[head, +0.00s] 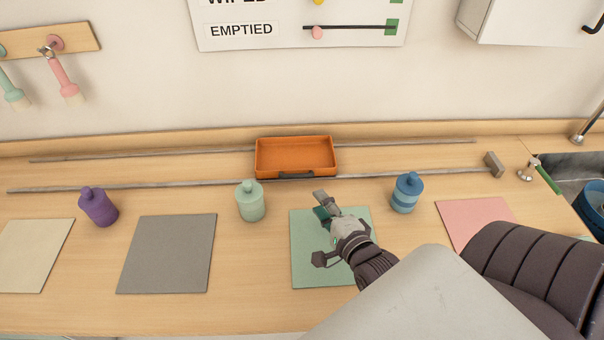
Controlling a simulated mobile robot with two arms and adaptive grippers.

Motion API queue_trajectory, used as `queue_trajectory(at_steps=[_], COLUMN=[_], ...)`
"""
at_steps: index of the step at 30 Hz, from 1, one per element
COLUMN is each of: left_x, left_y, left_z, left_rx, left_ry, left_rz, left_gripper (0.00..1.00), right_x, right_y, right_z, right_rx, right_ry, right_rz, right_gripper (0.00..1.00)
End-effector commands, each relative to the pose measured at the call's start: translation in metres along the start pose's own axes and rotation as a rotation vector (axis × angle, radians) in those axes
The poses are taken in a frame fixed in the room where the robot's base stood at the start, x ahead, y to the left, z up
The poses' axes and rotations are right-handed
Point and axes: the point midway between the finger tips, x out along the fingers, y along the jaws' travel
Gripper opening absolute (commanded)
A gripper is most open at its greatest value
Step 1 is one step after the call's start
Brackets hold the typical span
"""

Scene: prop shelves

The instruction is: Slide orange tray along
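The orange tray (296,152) is empty and sits across the two long rails near the back of the counter. A dark handle (297,175) is on its front side. My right gripper (319,230) is in front of the tray and to the right of the handle, above a green mat (302,272). Its fingers are spread, with nothing seen between them, and it does not touch the tray. My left gripper is not in view.
The front rail (420,175) has an end block (494,164) at the right. Purple (98,207), pale green (251,202) and blue (407,193) bottles stand in front of it. A tap (533,168) and sink lie far right. The rails beside the tray are clear.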

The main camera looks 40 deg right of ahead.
Motion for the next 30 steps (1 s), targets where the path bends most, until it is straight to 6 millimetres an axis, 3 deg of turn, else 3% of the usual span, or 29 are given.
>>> queue_trajectory(at_steps=[16, 22, 30], left_x=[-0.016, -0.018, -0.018], left_y=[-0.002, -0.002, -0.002], left_z=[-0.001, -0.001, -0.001], left_rx=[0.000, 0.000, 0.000], left_ry=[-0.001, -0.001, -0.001], left_rz=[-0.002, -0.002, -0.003], left_gripper=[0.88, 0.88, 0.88], right_x=[0.107, 0.124, 0.127], right_y=[-0.003, -0.002, -0.001], right_z=[0.000, 0.000, 0.000], right_rx=[-0.008, -0.007, -0.007], right_ry=[-0.002, -0.002, -0.002], right_rz=[-0.004, -0.002, -0.002], right_gripper=[0.38, 0.38, 0.38])
